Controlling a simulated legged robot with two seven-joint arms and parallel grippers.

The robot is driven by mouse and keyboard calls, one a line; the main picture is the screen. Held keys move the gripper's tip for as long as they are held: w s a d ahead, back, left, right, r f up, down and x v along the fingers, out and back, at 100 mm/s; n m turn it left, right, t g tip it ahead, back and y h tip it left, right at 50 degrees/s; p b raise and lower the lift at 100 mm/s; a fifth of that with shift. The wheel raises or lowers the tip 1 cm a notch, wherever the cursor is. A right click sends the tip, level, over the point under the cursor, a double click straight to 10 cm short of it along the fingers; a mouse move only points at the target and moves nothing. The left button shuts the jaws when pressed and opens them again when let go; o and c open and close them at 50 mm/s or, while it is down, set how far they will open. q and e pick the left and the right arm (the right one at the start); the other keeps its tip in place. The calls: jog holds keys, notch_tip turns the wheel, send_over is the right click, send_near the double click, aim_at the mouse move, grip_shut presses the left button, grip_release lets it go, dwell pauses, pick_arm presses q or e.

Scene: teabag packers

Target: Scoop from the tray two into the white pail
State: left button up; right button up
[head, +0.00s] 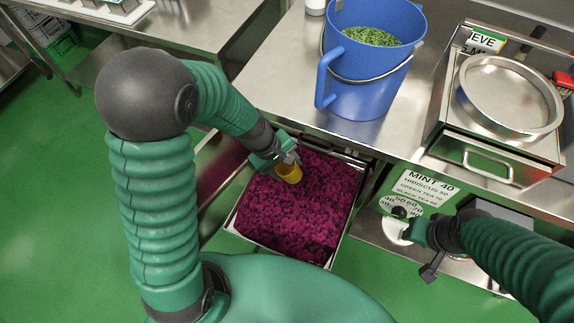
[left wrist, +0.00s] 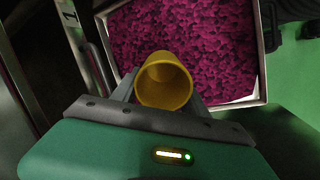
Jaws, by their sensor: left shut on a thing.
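My left gripper (head: 284,160) is shut on a yellow scoop (head: 289,173), a round cup over the far left part of a metal tray (head: 234,213) of magenta flakes (head: 300,210). In the left wrist view the scoop (left wrist: 164,80) is mouth-up and tilted, and its visible inside looks bare. I cannot tell whether its underside touches the flakes. My right gripper (head: 408,222) is beside a dial plate (head: 394,231) at the right; its fingers are too small to read. No white pail is clear in these views.
A blue pail (head: 365,85) with green leaves (head: 372,36) stands on the steel counter (head: 285,95) above the tray. A metal box with a round sieve (head: 510,95) is at the right. A sign (head: 425,188) lists teas with numbers. Green floor is free at left.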

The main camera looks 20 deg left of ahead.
pick_arm(q)
jog(key=f+b, duration=0.4)
jog(key=f, duration=0.1)
jog(key=f+b, duration=0.4)
jog(key=f, duration=0.1)
jog(key=f+b, duration=0.5)
jog(key=shift+a, duration=0.35)
jog(key=shift+a+f, duration=0.1)
jog(key=shift+f, duration=0.05)
jog(key=shift+a, duration=0.2)
jog(key=shift+d, duration=0.15)
jog(key=shift+r, duration=0.2)
